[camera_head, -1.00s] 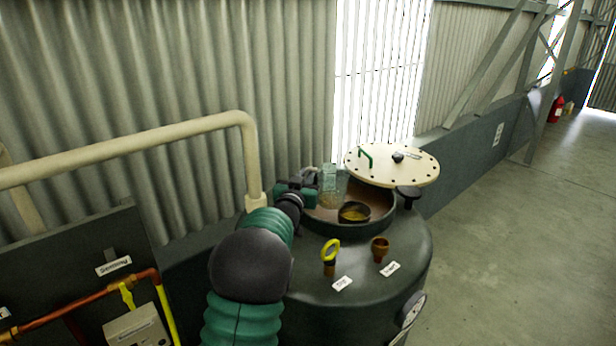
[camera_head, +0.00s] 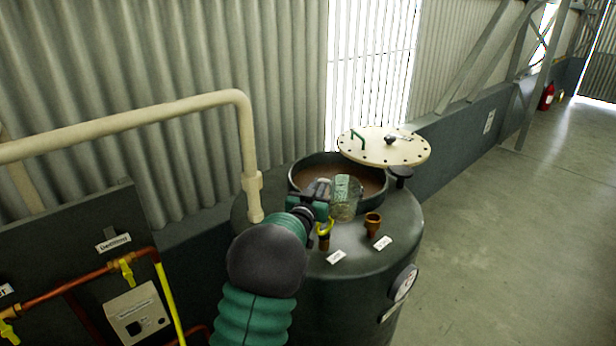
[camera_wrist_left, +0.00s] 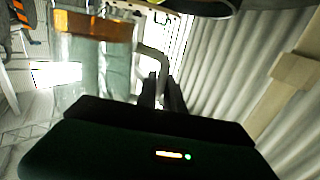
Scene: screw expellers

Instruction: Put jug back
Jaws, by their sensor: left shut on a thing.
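The clear jug (camera_head: 345,203) is in the head view, just in front of the round tank opening (camera_head: 298,186) and above the tank's top. My left gripper (camera_head: 319,193) is shut on it from the left, seemingly at its handle. In the left wrist view the jug (camera_wrist_left: 116,70) is on the left, see-through, with an amber band across its upper part in the picture. The gripper fingers (camera_wrist_left: 164,92) show beside it, closed together. My right gripper is in neither view.
The dark tank (camera_head: 350,290) has a yellow-ringed fitting (camera_head: 324,230) and a brass fitting (camera_head: 373,224) on top. The open cream lid (camera_head: 400,150) sits behind the opening. A cream pipe (camera_head: 247,140) stands left. The floor (camera_head: 500,250) at right is clear.

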